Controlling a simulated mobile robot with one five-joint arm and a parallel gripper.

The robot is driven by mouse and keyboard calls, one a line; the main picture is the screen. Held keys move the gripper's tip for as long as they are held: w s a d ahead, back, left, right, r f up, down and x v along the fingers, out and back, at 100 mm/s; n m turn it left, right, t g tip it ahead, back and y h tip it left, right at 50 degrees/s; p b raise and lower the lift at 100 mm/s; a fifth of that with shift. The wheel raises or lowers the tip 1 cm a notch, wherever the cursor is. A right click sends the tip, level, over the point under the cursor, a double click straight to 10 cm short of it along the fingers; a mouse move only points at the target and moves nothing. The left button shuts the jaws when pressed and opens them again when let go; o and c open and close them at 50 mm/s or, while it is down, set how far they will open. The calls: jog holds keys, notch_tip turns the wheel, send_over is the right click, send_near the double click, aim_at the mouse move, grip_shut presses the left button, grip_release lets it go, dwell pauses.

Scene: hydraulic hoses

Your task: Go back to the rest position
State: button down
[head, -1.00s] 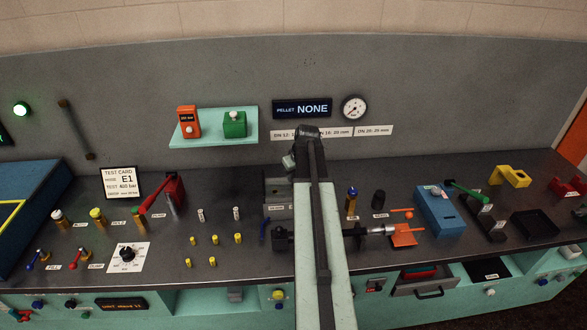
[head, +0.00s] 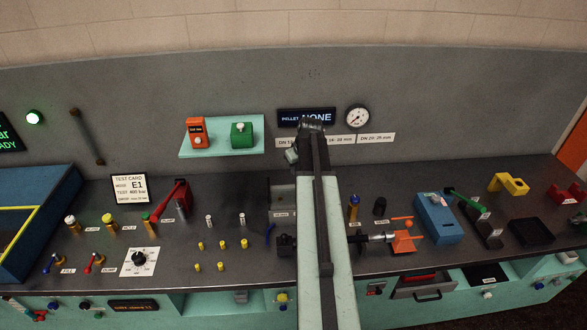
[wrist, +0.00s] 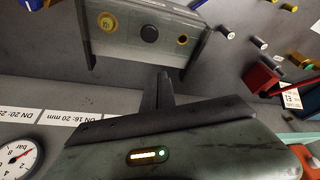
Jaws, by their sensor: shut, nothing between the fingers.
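My gripper (wrist: 164,84) shows in the wrist view as dark narrow fingers, shut with nothing between them. They point toward a grey block with round ports (wrist: 145,38), apparently on the bench; I cannot tell the exact gap. The fingers are hidden there behind the arm. No hose is in my gripper.
The dark bench (head: 215,255) holds small yellow fittings (head: 222,244), a red-handled tool (head: 170,203), a blue box (head: 437,217) and an orange-ended fixture (head: 404,241). A shelf (head: 222,149) and a pressure gauge (head: 357,117) are on the wall. The air above the bench is mostly clear.

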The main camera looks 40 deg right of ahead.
jog(key=p+v, duration=0.1)
jog(key=v, duration=0.2)
jog(key=shift+w, duration=0.15)
jog(key=w+a+f+n+y+b, duration=0.15)
jog(key=w+a+f+b, duration=0.25)
jog(key=a, duration=0.6)
jog(key=w+a+f+n+b, duration=0.2)
jog(key=w+a+f+b, duration=0.15)
jog(key=a, duration=0.65)
jog(key=w+a+f+n+b, duration=0.2)
jog(key=w+a+f+b, duration=0.15)
jog(key=a, duration=0.65)
jog(key=s+a+f+g+b, duration=0.1)
jog(key=a+f+b, duration=0.1)
jog(key=a, duration=0.4)
jog(key=s+a+f+g+b, duration=0.1)
jog(key=s+a+f, duration=0.15)
jog(key=a, duration=0.35)
jog(key=s+a+f+m+g+b, duration=0.1)
jog(key=s+a+f+m+g, duration=0.1)
jog(key=s+a, duration=0.3)
jog(key=s+m, duration=0.1)
jog(key=s, duration=0.2)
jog(key=shift+s+a+b, duration=0.2)
jog(key=shift+s+b, duration=0.05)
jog(key=shift+b, duration=0.05)
